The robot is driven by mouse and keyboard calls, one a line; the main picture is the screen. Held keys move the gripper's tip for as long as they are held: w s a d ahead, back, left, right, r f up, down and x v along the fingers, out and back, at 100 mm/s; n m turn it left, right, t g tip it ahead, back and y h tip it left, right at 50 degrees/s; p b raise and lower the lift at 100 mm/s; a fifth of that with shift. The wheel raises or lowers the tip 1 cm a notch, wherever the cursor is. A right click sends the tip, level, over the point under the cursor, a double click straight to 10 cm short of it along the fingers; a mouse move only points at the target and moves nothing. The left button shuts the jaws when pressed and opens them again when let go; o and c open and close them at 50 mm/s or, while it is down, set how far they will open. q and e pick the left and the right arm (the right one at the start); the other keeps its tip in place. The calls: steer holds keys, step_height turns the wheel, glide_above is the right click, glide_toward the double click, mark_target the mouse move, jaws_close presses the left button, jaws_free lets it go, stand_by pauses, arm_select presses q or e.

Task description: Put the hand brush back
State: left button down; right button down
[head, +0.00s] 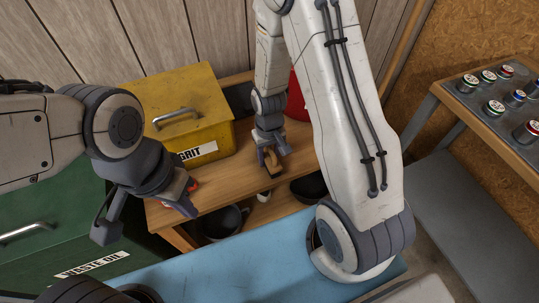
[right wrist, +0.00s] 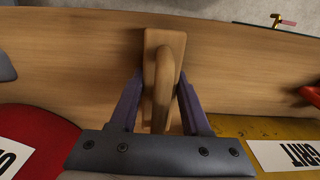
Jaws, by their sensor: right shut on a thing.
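The hand brush, with a light wooden back and raised wooden handle, shows in the right wrist view (right wrist: 166,60) and small in the head view (head: 274,168). My right gripper (head: 273,158) points down at the wooden bench top, its two purple fingers on either side of the handle, also in the right wrist view (right wrist: 158,105). It is shut on the brush. The bristles are hidden, and I cannot tell whether the brush touches the bench. My left gripper (head: 184,203) hangs over the bench's left front; its fingers are too small and turned to judge.
A yellow GRIT bin (head: 190,105) stands on the wooden bench (head: 225,188), left of the brush. A red container (head: 298,98) is behind my right arm. Dark pots (head: 222,222) sit below.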

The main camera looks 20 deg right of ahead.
steer(key=shift+f, duration=0.2)
steer(key=shift+c, duration=1.8)
jaws_free()
steer(key=shift+r, duration=0.15)
steer(key=shift+r, duration=0.25)
step_height(320, 180, up, 11)
steer(key=shift+r+p, duration=0.15)
steer(key=shift+p, duration=0.3)
steer(key=s+a+r+n+p, duration=0.1)
steer(key=s+a+r+n, duration=0.2)
steer(key=s+a+r, duration=0.3)
steer(key=s+a+r+n+y+p, duration=0.1)
steer(key=s+a+r+n, duration=0.2)
steer(key=s, duration=0.9)
steer(key=shift+a+r+n, duration=0.4)
steer(key=shift+a+r, duration=1.25)
steer(key=shift+r, duration=0.25)
